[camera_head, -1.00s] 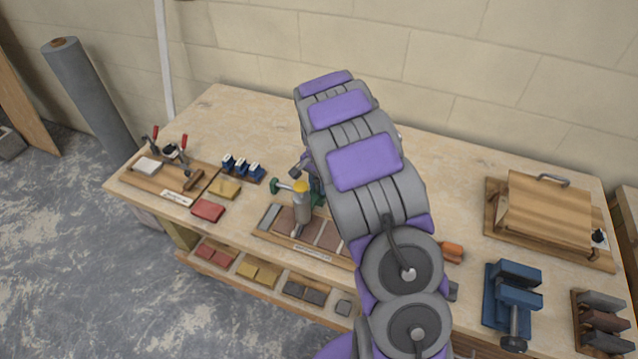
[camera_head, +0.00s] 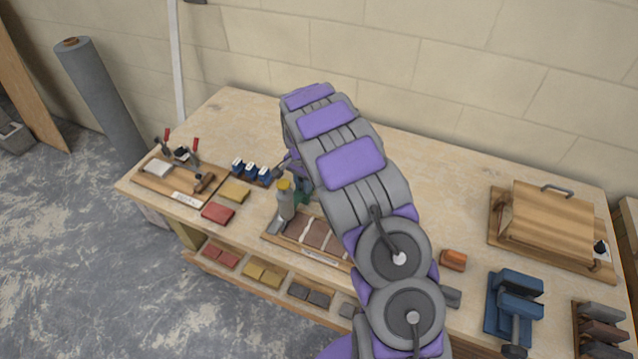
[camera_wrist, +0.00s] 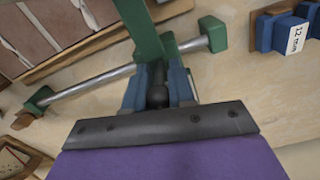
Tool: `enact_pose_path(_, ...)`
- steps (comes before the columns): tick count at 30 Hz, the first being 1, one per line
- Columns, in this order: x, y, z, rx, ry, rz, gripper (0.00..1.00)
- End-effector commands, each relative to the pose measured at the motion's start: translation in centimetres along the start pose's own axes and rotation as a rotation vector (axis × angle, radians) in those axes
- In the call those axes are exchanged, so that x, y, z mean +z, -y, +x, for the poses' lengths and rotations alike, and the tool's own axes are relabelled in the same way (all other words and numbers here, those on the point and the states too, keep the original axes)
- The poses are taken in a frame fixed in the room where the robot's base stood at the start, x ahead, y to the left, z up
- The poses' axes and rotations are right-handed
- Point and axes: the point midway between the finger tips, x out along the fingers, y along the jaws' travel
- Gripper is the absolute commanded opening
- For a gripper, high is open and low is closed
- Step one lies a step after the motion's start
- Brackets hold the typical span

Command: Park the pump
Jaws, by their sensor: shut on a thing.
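In the wrist view, a metal rod with green ends runs across just beyond the jaws. My arm hides part of the pump and tray in the head view.
A board with red-handled clamps (camera_head: 155,184) lies at the left. Blue labelled blocks (camera_wrist: 282,32), red and yellow pads stand between it and the tray. The bench's back is clear.

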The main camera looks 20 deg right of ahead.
Motion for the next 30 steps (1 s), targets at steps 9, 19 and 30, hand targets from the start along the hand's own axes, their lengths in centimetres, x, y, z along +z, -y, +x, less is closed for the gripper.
enact_pose_path(9, 1.2, 3.5, 0.0, 0.002, 0.01, 0.002, 0.0)
enact_pose_path(19, 1.3, 4.0, 0.0, 0.001, 0.005, 0.001, 0.0)
enact_pose_path(30, 1.5, 3.8, 0.0, 0.003, 0.006, -0.001, 0.45)
